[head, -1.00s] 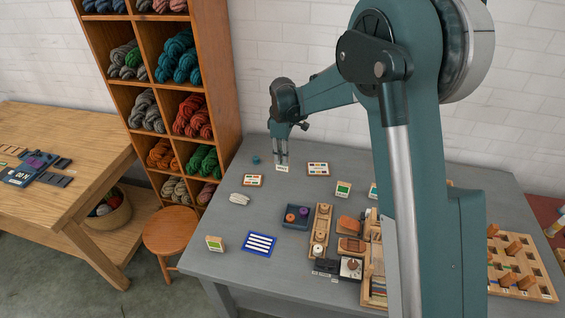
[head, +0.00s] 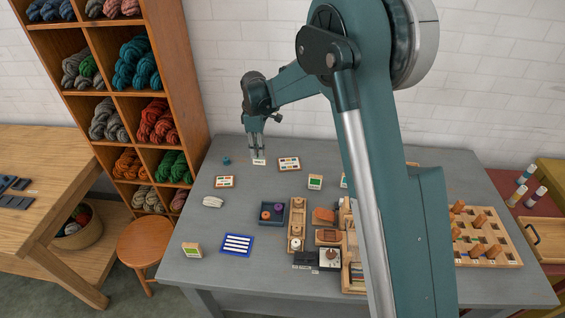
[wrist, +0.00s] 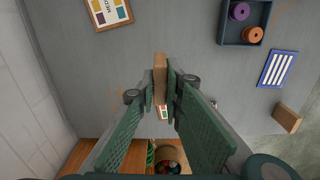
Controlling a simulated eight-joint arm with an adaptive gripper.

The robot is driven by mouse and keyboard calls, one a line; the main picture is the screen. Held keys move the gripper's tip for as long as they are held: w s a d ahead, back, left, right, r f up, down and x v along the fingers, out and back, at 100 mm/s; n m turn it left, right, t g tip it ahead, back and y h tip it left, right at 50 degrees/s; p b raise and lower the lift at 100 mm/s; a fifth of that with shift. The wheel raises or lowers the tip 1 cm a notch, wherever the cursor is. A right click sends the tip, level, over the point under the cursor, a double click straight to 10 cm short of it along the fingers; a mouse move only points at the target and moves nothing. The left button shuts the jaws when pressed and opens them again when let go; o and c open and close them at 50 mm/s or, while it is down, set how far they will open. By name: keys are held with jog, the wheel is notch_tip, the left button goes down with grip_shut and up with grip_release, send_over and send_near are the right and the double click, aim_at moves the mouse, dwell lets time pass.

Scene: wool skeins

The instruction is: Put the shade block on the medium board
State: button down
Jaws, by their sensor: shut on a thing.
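My gripper (head: 257,150) is above the back of the grey table, pointing down. It is shut on the shade block (wrist: 160,75), a narrow wooden block that stands between the fingers in the wrist view. In the head view the block (head: 259,161) shows a small pale face with marks too small to read. The medium board (head: 289,163), a wood-edged board with a white face and coloured patches, lies just right of the gripper. In the wrist view the medium board (wrist: 107,10) is at the top left, partly cut off, with part of its lettering visible.
A similar small board (head: 225,182) lies front-left of the gripper, near a teal ball (head: 227,161). The table around the medium board is clear.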

send_over(289, 163)
jog(key=shift+s+r+p, duration=0.1)
jog(key=shift+r+p, duration=0.25)
jog(key=shift+p, duration=0.1)
notch_tip(289, 163, down, 6)
jog(key=shift+f, duration=0.15)
dwell(0.3)
jog(key=shift+f+b, duration=0.35)
jog(key=shift+f, duration=1.5)
jog(key=shift+f, duration=0.2)
jog(key=c, duration=2.5)
grip_release()
jog(key=shift+o, duration=0.2)
jog(key=shift+r, duration=0.2)
